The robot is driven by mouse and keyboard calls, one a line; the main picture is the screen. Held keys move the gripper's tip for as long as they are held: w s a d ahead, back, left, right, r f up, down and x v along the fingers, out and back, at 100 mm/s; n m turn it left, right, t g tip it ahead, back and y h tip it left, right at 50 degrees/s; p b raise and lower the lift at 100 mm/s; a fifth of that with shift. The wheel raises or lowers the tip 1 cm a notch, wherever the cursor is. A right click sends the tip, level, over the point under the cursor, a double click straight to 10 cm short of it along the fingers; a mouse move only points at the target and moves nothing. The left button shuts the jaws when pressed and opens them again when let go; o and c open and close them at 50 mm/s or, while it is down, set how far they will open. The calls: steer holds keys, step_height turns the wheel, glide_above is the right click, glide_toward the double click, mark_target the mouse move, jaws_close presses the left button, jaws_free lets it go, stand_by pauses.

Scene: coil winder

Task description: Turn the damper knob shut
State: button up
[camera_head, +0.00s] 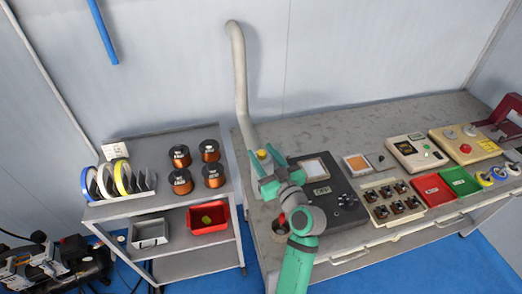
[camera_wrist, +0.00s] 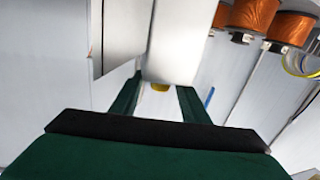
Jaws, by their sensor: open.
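A small yellow knob (camera_head: 262,154), which looks like the damper knob, sits low by the foot of the grey upright pipe (camera_head: 238,75) at the workbench's left end. My green gripper (camera_head: 266,168) is open just in front of the knob in the head view. In the wrist view the same yellow knob (camera_wrist: 160,87) shows between the two open fingers (camera_wrist: 158,98), at the lower end of a pale upright shape. The fingers do not appear to grip it. I cannot tell how far the tips are from it, nor which way the knob is turned.
A black-framed device (camera_head: 345,207) stands on the workbench (camera_head: 300,130) to the right of my gripper. A grey shelf cart (camera_head: 150,204) with several copper wire spools (camera_head: 181,156) stands at the left. Copper spools (camera_wrist: 255,14) also show upper right in the wrist view.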

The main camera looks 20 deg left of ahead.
steer(key=shift+w+a, duration=0.2)
steer(key=shift+a, duration=0.05)
jaws_close()
